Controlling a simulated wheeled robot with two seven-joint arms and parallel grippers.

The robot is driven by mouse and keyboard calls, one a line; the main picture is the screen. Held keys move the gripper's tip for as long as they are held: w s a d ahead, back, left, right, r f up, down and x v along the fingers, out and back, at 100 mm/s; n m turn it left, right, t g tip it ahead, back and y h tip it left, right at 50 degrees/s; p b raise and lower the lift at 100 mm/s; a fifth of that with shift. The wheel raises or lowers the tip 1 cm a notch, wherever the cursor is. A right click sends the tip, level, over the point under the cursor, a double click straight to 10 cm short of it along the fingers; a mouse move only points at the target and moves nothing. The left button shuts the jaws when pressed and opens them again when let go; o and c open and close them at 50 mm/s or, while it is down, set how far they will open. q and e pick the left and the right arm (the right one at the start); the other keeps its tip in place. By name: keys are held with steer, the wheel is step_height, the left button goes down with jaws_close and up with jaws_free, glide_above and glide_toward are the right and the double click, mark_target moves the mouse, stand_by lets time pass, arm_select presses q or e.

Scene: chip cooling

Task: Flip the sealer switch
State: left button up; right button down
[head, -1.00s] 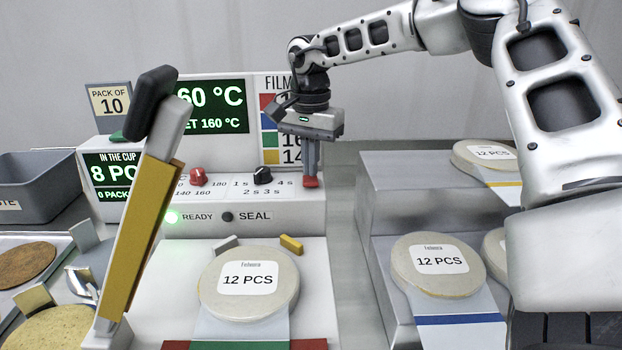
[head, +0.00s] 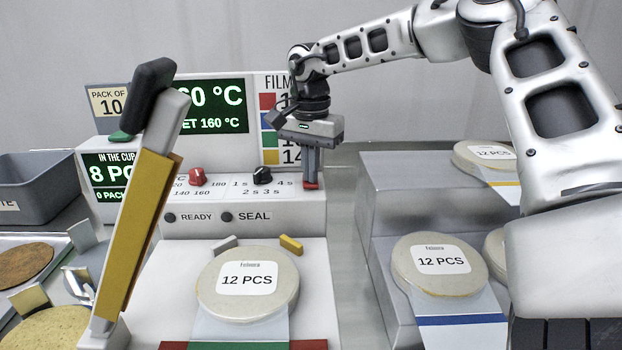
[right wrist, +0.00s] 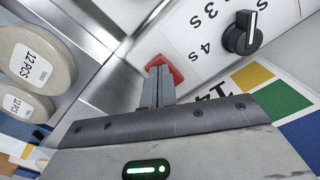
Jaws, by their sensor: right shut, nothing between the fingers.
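The sealer (head: 300,217) is a white machine with a dark green display (head: 212,106) reading 160 °C, a red knob (head: 197,176) and a black knob (head: 262,175). Its red switch (head: 312,186) sits at the right end of the panel. My right gripper (head: 311,182) is shut and points down with its fingertips on or just over the switch, partly hiding it. In the right wrist view the shut fingers (right wrist: 158,82) overlap the red switch (right wrist: 174,70); contact is hard to judge. The READY lamp (head: 170,217) and SEAL lamp (head: 227,217) are dark. My left gripper is not seen.
A long lever (head: 150,200) with a black grip stands at the left front of the sealer. A round pack marked 12 PCS (head: 210,283) lies on the sealer's front. Grey steps (head: 375,215) with more packs stand to the right. A grey bin (head: 40,190) is at the far left.

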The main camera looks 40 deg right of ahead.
steer(key=shift+r+p, duration=0.75)
steer(key=shift+r, duration=0.2)
step_height(320, 180, up, 2)
steer(key=shift+r+p, duration=0.1)
steer(key=shift+p, duration=0.65)
step_height(320, 180, up, 3)
steer(key=shift+f+p, duration=0.1)
steer(key=shift+p, duration=1.05)
